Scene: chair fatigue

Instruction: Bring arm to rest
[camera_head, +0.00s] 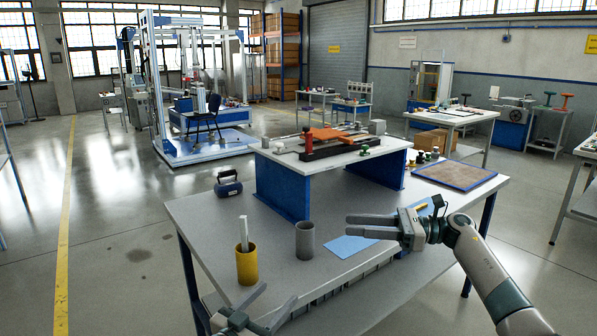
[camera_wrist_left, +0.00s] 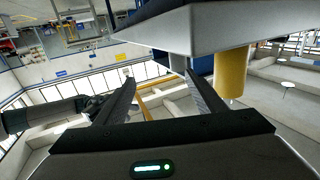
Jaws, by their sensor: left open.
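My left gripper (camera_head: 281,291) is low at the bottom edge of the head view, by the front edge of the grey table (camera_head: 200,215). Its fingers are spread. In the left wrist view my left gripper (camera_wrist_left: 159,78) has two dark fingers apart with nothing between them. My right gripper (camera_head: 349,225) reaches in from the right above the table, pointing left. Its two fingers look apart, with nothing seen between them. Most of the left arm is outside the head view.
A yellow cup (camera_head: 246,267) holding a pale strip stands near my left gripper. A raised white shelf (camera_head: 290,163) holds an orange-topped fixture. The wrist view shows the yellow cup (camera_wrist_left: 232,75) inverted.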

